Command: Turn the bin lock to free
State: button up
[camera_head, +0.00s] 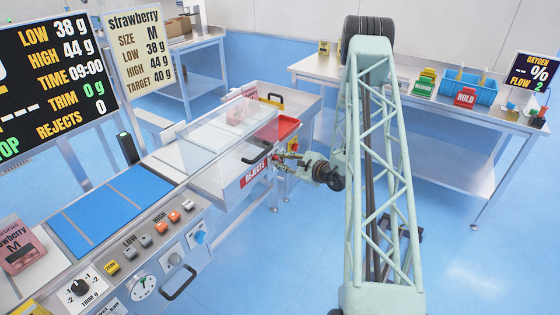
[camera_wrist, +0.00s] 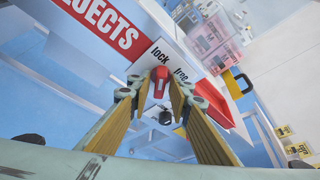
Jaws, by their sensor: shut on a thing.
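The bin lock is a red knob (camera_wrist: 161,78) on a white plate marked "lock" and "free" (camera_wrist: 180,68), beside the red REJECTS sign (camera_wrist: 100,22) in the wrist view. My gripper (camera_wrist: 160,90) has its two fingers on either side of the knob and is shut on it. The knob shows between the two words; its exact setting is hard to tell. In the head view my gripper (camera_head: 284,158) is at the right end of the rejects bin front (camera_head: 250,174). The knob is mostly hidden there.
A small black item (camera_wrist: 165,117) hangs below the knob. A bench (camera_head: 415,98) with a blue crate (camera_head: 468,86) stands at the back right. The floor to the right is clear.

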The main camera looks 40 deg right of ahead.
jog(key=shift+d+r+m+g+y+p, duration=0.1)
jog(key=shift+m+g+y+p, duration=0.65)
jog(key=shift+m, duration=0.75)
jog(key=shift+d+m+y+p, duration=0.1)
jog(key=shift+m+y+p, duration=0.55)
jog(key=shift+m+y, duration=0.85)
jog(key=shift+m+g+y+p, duration=0.25)
jog(key=shift+m+y+p, duration=0.35)
jog(key=shift+m, duration=0.7)
jog(key=shift+w+m+y, duration=0.1)
jog(key=shift+m+y, duration=0.65)
jog(key=shift+m, duration=0.45)
jog(key=shift+c, duration=0.2)
jog(key=o, duration=0.6)
jog(key=shift+c, duration=0.2)
